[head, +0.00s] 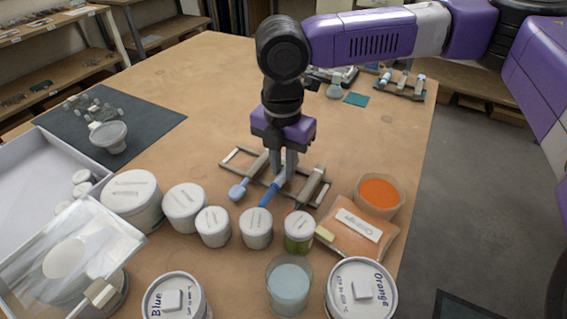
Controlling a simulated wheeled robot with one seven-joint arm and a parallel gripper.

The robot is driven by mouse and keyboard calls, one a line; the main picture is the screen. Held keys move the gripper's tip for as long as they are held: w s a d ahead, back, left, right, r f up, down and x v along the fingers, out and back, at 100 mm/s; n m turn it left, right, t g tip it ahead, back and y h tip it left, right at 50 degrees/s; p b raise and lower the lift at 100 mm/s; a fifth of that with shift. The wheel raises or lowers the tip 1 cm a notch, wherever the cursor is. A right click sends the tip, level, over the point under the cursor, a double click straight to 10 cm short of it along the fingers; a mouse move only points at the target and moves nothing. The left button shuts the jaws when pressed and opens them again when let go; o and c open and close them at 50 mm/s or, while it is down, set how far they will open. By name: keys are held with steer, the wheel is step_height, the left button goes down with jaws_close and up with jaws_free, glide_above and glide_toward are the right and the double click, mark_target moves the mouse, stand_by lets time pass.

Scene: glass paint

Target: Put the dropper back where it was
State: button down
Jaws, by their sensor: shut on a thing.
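My gripper (284,172) points down over a low grey metal rack (233,155) in the middle of the table. It is shut on a slender blue-ended tool (269,194), which slants down to the left at rack level. I cannot tell whether this tool touches the rack, or surely whether it is the dropper. A tool with a pale blue rounded end (238,191) lies across the rack to the left of my gripper. A grey-handled tool (313,184) with a dark end lies across it to the right. My fingers hide part of the rack.
White-lidded jars (256,228) stand close in front of the rack. An orange cup (379,194) and an orange packet (356,230) are at the right. A glass of pale liquid (288,285) stands at the front. The table behind and left of the rack is clear.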

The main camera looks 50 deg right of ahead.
steer(key=shift+f, duration=0.1)
steer(key=c, duration=1.2)
jaws_free()
steer(key=shift+a+r, duration=0.1)
steer(key=shift+r, duration=3.8)
